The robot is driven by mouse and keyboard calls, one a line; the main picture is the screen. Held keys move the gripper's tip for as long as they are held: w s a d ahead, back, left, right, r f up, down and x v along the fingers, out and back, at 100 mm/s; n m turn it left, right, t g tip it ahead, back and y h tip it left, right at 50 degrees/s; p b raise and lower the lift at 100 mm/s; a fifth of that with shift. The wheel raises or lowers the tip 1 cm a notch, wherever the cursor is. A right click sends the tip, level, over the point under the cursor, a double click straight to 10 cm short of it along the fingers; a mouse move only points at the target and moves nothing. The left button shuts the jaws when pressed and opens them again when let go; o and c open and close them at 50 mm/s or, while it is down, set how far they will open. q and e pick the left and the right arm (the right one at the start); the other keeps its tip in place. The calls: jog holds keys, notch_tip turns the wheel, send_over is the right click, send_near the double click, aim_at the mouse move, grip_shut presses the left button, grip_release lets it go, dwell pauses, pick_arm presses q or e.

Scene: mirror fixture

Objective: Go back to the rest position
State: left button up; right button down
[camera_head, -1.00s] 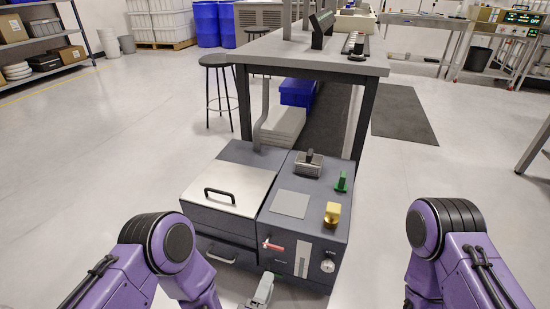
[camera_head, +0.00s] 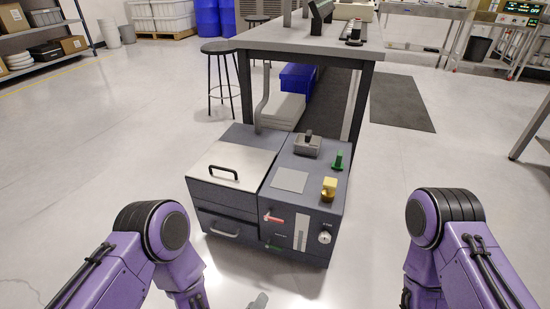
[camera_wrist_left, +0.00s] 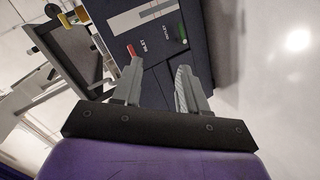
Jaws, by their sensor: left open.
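My left gripper (camera_head: 259,301) shows only as a grey fingertip at the bottom edge of the head view, below the front of the grey machine (camera_head: 225,198). In the left wrist view, my left gripper (camera_wrist_left: 160,70) has its two grey fingers apart, with nothing between them. It faces the machine's front panel (camera_wrist_left: 168,48) and appears clear of it. The red handle (camera_wrist_left: 131,50) and green handle (camera_wrist_left: 183,43) lie beyond the fingertips. My right arm (camera_head: 440,245) enters at lower right; its gripper is outside the head view.
The machine has a lidded left part with a black handle (camera_head: 224,172), a yellow knob (camera_head: 329,184) and a green lever (camera_head: 338,161) on top. A workbench (camera_head: 310,42) stands behind it. A stool (camera_head: 222,48) is at its left. Open floor lies on both sides.

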pick_arm(q)
jog(key=s+a+f+g+y+b, duration=0.3)
jog(key=s+a+f, duration=0.25)
jog(key=a, duration=0.25)
jog(key=s+a+f+m+g+y+b, duration=0.1)
jog(key=s+a+f+g+y+b, duration=0.2)
jog(key=s+a, duration=0.4)
jog(key=s+a+f+g+y+b, duration=0.25)
jog(key=s+a+f, duration=0.3)
jog(key=a, duration=0.45)
notch_tip(320, 180, up, 35)
jog(key=w+p, duration=0.1)
jog(key=p, duration=3.4)
jog(key=shift+w+r, duration=0.2)
jog(key=shift+w, duration=0.1)
jog(key=shift+s, duration=0.1)
